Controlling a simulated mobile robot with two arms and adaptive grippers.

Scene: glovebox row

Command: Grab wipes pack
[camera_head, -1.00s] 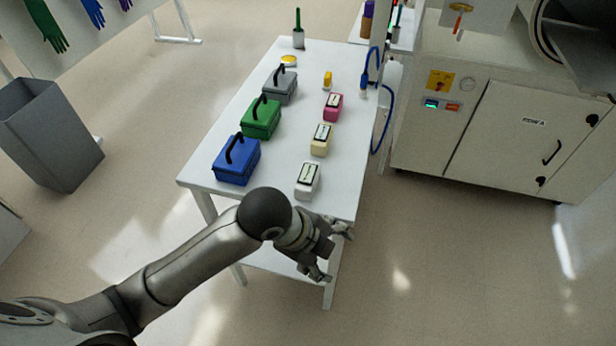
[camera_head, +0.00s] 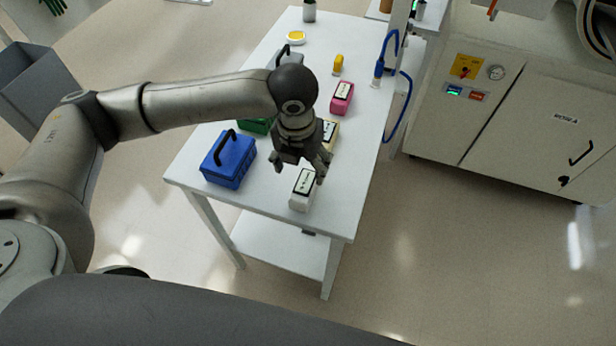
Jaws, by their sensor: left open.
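Three wipes packs with dark-marked labels stand in a row on the white table (camera_head: 265,200). The white pack (camera_head: 302,190) is nearest, the cream pack (camera_head: 331,128) is behind it, and the pink pack (camera_head: 342,97) is farthest. My left gripper (camera_head: 299,172) is open and points down over the near end of the table. Its fingers are just above and beside the far end of the white pack; I cannot tell whether they touch it. The gripper partly hides the cream pack. My right gripper is not in view.
A blue box (camera_head: 230,161) with a handle stands left of the gripper. A green box (camera_head: 256,126) and a grey box (camera_head: 290,58) are partly hidden by my arm. A yellow item (camera_head: 338,64), a yellow dish (camera_head: 296,38) and a blue hose (camera_head: 405,105) are farther back.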

